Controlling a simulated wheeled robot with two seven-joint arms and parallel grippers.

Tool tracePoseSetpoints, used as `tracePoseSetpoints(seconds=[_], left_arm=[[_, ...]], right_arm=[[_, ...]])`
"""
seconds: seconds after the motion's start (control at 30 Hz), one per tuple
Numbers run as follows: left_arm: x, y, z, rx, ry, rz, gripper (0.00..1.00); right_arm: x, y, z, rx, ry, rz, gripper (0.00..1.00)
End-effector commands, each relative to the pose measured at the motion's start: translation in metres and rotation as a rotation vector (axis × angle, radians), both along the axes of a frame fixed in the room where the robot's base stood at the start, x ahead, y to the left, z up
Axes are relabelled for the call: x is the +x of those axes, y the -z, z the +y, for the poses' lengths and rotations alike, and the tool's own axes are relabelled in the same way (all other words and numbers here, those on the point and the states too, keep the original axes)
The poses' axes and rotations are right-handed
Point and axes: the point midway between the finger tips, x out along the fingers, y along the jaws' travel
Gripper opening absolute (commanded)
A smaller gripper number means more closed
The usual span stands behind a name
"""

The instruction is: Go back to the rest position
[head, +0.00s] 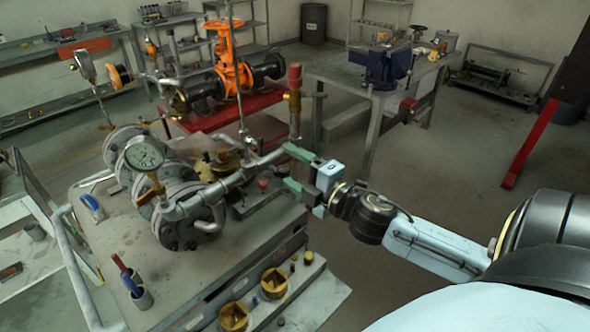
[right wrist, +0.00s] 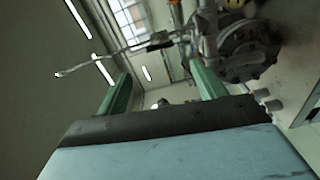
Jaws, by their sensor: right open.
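My right gripper (head: 288,168) comes in from the right in the head view, with its two green fingers spread apart. It is open and I see nothing held in it. It is close to the right end of the grey pipe assembly (head: 235,180) on the metal bench. In the right wrist view the green fingers (right wrist: 160,88) stand apart, with a thin metal rod (right wrist: 115,52) and a flanged fitting (right wrist: 245,50) beyond them. My left gripper is not in view.
A pressure gauge (head: 145,154) stands on the pipework. An orange gate valve (head: 232,62) sits on a red stand behind. A workbench with a blue vise (head: 380,66) is at the back. The floor (head: 430,180) behind my right arm is clear.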

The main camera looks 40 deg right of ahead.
Motion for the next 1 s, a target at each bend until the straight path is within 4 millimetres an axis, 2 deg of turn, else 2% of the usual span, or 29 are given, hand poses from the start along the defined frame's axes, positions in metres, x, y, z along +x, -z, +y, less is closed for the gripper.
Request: tracePoseSetpoints(seconds=[0.43, 0.5, 0.57, 0.67, 0.77, 0.8, 0.87, 0.9, 0.97, 1.0], left_arm=[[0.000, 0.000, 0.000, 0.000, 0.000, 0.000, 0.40], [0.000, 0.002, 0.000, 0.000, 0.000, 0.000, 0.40], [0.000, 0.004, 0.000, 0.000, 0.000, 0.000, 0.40], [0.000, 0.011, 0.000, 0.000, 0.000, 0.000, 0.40], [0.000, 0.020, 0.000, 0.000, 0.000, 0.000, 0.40], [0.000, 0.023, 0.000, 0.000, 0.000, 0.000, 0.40], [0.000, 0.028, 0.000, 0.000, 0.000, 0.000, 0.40], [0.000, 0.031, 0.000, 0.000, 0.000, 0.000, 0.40], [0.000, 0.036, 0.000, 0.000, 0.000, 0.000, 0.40], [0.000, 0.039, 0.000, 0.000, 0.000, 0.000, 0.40]], right_arm=[[0.000, 0.001, 0.000, 0.002, 0.002, 0.002, 0.69], [0.001, 0.010, -0.003, 0.014, 0.011, 0.017, 0.69], [0.002, 0.028, -0.010, 0.036, 0.030, 0.047, 0.69], [0.002, 0.081, -0.026, 0.105, 0.087, 0.134, 0.69], [-0.006, 0.154, -0.043, 0.205, 0.164, 0.253, 0.69], [-0.011, 0.184, -0.048, 0.247, 0.197, 0.302, 0.69], [-0.022, 0.229, -0.054, 0.311, 0.247, 0.374, 0.69], [-0.032, 0.259, -0.056, 0.352, 0.279, 0.423, 0.69], [-0.047, 0.302, -0.057, 0.413, 0.329, 0.494, 0.69], [-0.060, 0.331, -0.057, 0.453, 0.362, 0.541, 0.69]])
